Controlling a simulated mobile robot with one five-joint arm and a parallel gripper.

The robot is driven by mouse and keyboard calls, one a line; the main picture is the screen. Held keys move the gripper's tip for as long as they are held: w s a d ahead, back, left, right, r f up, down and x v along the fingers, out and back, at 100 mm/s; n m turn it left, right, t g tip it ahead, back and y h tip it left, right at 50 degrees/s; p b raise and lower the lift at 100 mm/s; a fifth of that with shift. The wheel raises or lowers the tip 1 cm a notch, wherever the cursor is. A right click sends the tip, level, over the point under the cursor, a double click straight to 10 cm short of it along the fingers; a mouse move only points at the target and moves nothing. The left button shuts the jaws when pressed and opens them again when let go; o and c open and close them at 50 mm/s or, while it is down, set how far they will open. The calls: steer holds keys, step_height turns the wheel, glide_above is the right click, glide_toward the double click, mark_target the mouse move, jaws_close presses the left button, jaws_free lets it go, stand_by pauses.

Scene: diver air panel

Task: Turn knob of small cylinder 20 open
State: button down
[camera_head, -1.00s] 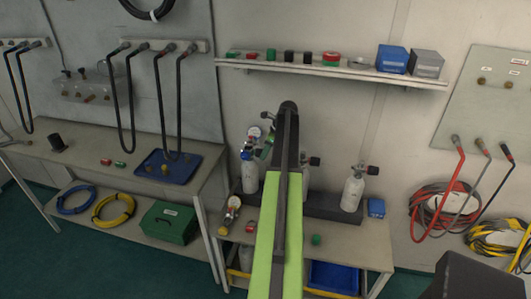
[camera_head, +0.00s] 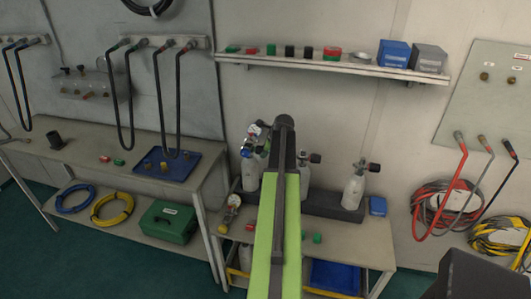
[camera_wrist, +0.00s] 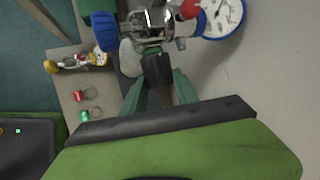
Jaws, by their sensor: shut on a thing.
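In the wrist view, the two green fingers of my gripper (camera_wrist: 157,82) are shut on a black knob (camera_wrist: 156,66), one finger on either side. Just beyond it is a metal valve body (camera_wrist: 150,25) with a blue handwheel (camera_wrist: 100,26) and a round gauge (camera_wrist: 222,17). Part of a white cylinder (camera_wrist: 131,58) shows behind the knob. In the head view, small white cylinders stand at the back of the bench: one at left (camera_head: 250,174), one partly behind my arm (camera_head: 304,177), one at right (camera_head: 354,189). My arm hides the gripper there. I cannot read any cylinder number.
The bench (camera_head: 345,246) also holds a yellow-and-red regulator (camera_head: 230,213), a green cap (camera_head: 317,238) and a blue box (camera_head: 378,206). A shelf (camera_head: 340,70) with caps and boxes is above. Hoses hang on the wall at right and left.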

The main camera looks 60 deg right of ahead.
steer(key=h+b, duration=0.1)
steer(key=t+h+b, duration=0.1)
steer(key=f+n+h+b, duration=0.1)
steer(key=b, duration=0.1)
steer(key=shift+s+a, duration=0.15)
steer(key=shift+a, duration=0.15)
steer(key=shift+r+t+h+b, duration=0.15)
steer(key=shift+t+h+b, duration=0.35)
steer(key=shift+h+b, duration=0.15)
steer(key=shift+d+r, duration=0.1)
steer(key=shift+r, duration=0.05)
steer(key=c, duration=0.9)
jaws_free()
steer(key=shift+r, duration=0.1)
